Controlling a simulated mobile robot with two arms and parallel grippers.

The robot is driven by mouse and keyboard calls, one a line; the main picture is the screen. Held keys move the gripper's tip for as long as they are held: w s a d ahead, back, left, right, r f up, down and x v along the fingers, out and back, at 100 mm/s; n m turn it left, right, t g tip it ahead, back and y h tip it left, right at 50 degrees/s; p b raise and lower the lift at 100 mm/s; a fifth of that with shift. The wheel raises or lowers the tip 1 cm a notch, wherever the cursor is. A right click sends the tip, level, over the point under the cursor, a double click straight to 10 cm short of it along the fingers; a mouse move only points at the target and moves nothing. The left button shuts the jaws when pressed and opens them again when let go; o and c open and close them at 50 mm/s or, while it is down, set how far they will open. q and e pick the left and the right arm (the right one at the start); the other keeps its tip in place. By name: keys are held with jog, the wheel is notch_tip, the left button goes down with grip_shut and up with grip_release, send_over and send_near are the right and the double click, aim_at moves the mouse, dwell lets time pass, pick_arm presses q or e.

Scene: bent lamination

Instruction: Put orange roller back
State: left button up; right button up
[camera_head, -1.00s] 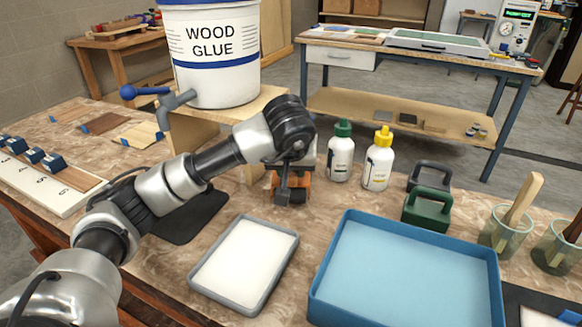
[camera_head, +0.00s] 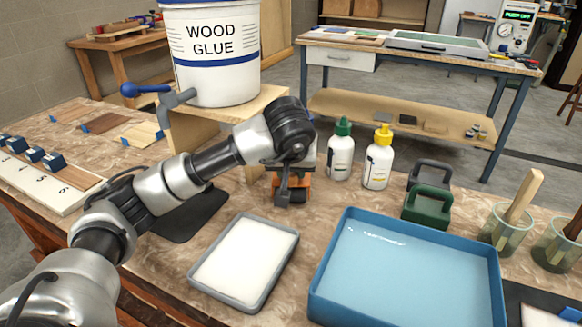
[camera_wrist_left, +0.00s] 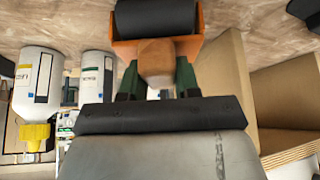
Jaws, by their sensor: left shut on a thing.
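The orange roller (camera_head: 304,188) is on the worktop in front of the bucket's wooden stand, partly hidden by my left arm. The left wrist view shows its orange frame (camera_wrist_left: 197,45), a dark roller drum (camera_wrist_left: 157,17) and a short wooden handle (camera_wrist_left: 156,62). My left gripper (camera_wrist_left: 158,78) is shut on the roller, with its green fingers on either side of the handle. In the head view the gripper is mostly hidden behind my wrist. The roller is low, at about worktop height; I cannot tell whether it touches the surface. My right gripper is not in view.
Two glue bottles (camera_head: 340,155) stand just right of the roller. The wood glue bucket (camera_head: 212,60) is on its stand (camera_head: 252,103) behind. A white-filled tray (camera_head: 285,272) and blue tray (camera_head: 318,303) lie in front. Green (camera_head: 427,208) and dark handled blocks sit right.

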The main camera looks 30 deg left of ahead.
pick_arm(q)
jog(key=o, duration=0.8)
jog(key=shift+f, duration=0.5)
jog(key=shift+o, duration=0.8)
jog(key=shift+d, duration=0.15)
